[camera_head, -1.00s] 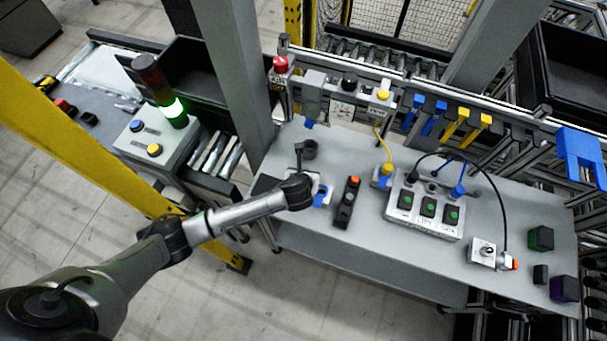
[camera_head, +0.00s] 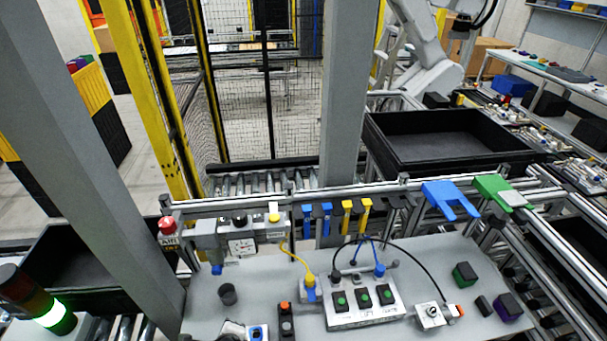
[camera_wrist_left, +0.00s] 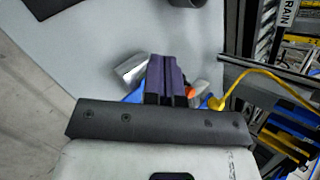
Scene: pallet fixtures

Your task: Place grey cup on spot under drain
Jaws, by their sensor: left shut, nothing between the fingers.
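The grey cup (camera_head: 228,294) stands upright on the grey table, toward its left side. The drain fixture (camera_head: 240,246), with a gauge, is behind it. A small blue outlet (camera_head: 217,269) hangs at the fixture's lower left, a little behind and left of the cup. No marked spot under it can be made out. My left gripper (camera_wrist_left: 168,78) is shut and empty, over the table in the left wrist view. A dark round thing, likely the cup (camera_wrist_left: 184,3), is cut off at that view's top edge, apart from the fingers. My right gripper is not in view.
A silver box with green buttons (camera_head: 362,303) and cables stands right of the cup. A black holder with an orange top (camera_head: 286,318) stands nearer. A grey post (camera_head: 95,150) rises at the left. Green (camera_head: 464,274) and purple (camera_head: 508,306) blocks lie at the right.

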